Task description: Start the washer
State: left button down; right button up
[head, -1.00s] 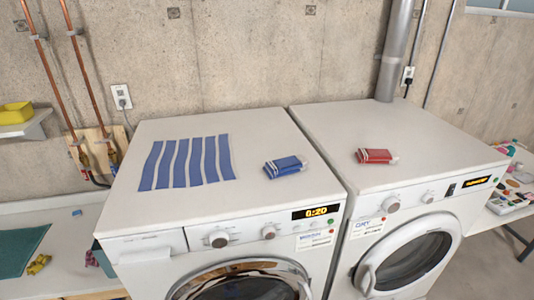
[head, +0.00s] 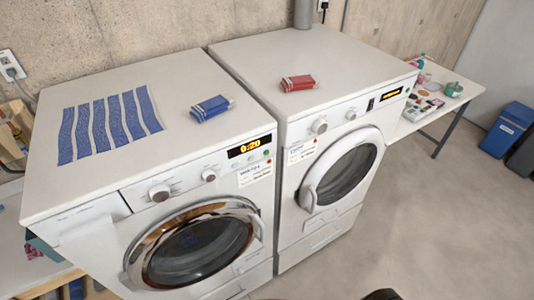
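The left machine, a white washer (head: 95,190), has a detergent drawer (head: 88,222) and a round chrome-rimmed door (head: 195,245) that looks shut. Something bluish shows faintly behind its glass. Its panel has two knobs, a lit display (head: 250,146) reading 0:20, and a small green button (head: 266,152) with a red one (head: 268,161) below it. The right machine (head: 300,225) is also white, with a white-rimmed door (head: 345,170) that looks shut and an amber display (head: 391,94).
A cluttered side table (head: 458,95) and blue bin (head: 508,130) stand right. The floor (head: 440,220) in front is clear.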

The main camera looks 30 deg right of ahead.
grip_shut()
dwell(0.5)
jog(key=shift+d, duration=0.1)
dwell(1.1)
